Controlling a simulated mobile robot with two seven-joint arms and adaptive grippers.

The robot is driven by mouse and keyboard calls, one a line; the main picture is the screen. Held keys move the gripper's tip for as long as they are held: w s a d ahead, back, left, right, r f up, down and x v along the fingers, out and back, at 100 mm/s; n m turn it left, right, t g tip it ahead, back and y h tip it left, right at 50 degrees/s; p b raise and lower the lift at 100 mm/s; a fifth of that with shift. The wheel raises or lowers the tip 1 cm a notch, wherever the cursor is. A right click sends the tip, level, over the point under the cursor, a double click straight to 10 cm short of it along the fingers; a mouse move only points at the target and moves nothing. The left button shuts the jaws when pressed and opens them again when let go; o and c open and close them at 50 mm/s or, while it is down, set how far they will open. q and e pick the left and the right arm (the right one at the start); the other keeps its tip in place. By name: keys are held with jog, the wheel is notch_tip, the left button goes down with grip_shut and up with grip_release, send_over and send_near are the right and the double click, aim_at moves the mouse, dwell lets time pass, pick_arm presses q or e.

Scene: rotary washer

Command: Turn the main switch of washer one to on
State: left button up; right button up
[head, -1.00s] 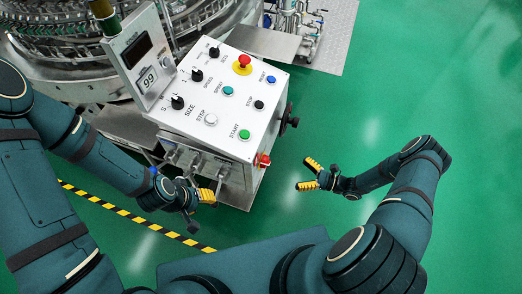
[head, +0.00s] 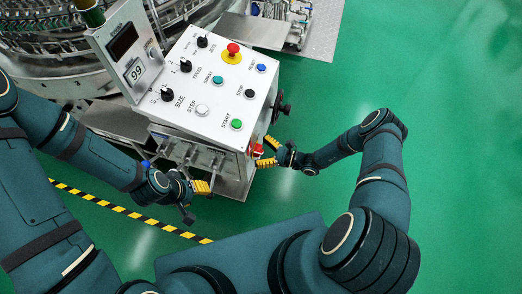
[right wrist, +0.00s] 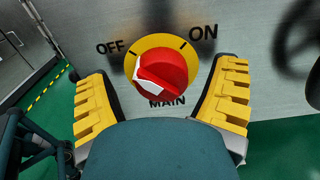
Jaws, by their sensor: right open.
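The red main switch knob (right wrist: 166,76) sits on a yellow round plate on a grey metal panel (right wrist: 235,105). OFF is printed to its upper left, ON to its upper right and MAIN below. A white patch shows on the knob's left side. My right gripper (right wrist: 162,98) is open, with one yellow finger on each side of the knob and visible gaps between. In the head view, the right gripper (head: 266,153) is at the switch (head: 257,150) on the control box's right side. My left gripper (head: 201,187) is low in front of the box; its opening is unclear.
The control box (head: 205,88) carries black dials, coloured buttons and a red emergency stop (head: 233,49). A black handwheel (head: 281,109) sticks out above the right gripper. The washer drum (head: 55,55) stands behind. Green floor (head: 440,130) is free to the right.

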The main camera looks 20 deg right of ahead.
jog(key=shift+w+a, duration=0.1)
jog(key=c, duration=1.2)
jog(key=m+b, duration=0.2)
jog(key=m, duration=0.1)
jog(key=shift+f, duration=0.15)
jog(key=m+b, duration=0.1)
jog(key=m, duration=0.2)
jog(key=shift+w+b, duration=0.1)
jog(key=shift+b, duration=0.2)
jog(key=m, duration=0.5)
jog(key=shift+w+m, duration=0.1)
jog(key=shift+m, duration=0.2)
jog(key=m, duration=0.6)
jog(key=shift+f, duration=0.15)
jog(key=shift+m, duration=0.3)
